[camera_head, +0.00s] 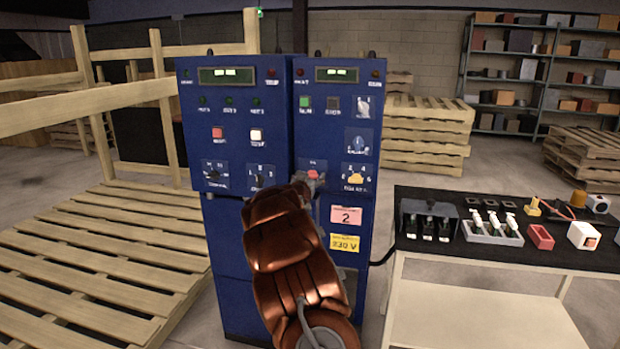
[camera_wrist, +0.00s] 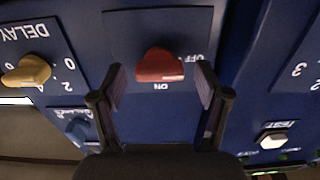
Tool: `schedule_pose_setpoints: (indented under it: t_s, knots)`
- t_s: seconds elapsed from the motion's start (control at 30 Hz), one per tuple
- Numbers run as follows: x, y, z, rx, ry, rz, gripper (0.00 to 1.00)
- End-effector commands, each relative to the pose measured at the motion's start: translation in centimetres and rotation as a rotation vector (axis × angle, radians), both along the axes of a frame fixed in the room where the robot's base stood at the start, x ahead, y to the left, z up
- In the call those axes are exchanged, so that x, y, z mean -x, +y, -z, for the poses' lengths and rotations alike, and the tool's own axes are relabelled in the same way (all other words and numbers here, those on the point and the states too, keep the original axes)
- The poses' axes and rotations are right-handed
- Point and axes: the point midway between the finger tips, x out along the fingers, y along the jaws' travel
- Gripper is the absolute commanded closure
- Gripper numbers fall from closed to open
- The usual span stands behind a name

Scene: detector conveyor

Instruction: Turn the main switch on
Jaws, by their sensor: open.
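The main switch (camera_head: 314,174) is a red knob on a dark square plate, low on the right-hand blue cabinet. My arm's end partly hides it in the head view. In the wrist view the red knob (camera_wrist: 160,66) shows clearly, with "ON" printed below it and "OFF" to its right; the picture is upside down. The knob's wide grip lies roughly across the picture; its exact setting is hard to tell. My gripper (camera_wrist: 159,84) is open, with one finger on each side of the knob and visible gaps between.
A yellow delay knob (camera_wrist: 28,72) sits beside the switch plate, with a blue knob (camera_wrist: 78,128) and a white button (camera_wrist: 273,138) nearby. A black-topped table (camera_head: 470,247) with small parts stands right of the cabinet; wooden pallets (camera_head: 90,265) lie left.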

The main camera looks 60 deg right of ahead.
Motion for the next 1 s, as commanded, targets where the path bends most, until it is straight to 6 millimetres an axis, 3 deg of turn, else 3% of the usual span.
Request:
schedule_pose_setpoints:
  t_s: [0.13, 0.7, 1.0]
  knots:
    - [0.03, 0.01, 0.0, 0.0, 0.0, 0.0, 0.26]
    - [0.03, 0.02, -0.01, 0.0, 0.0, 0.0, 0.85]
    - [0.07, 0.01, 0.16, -0.012, -0.033, 0.001, 0.85]
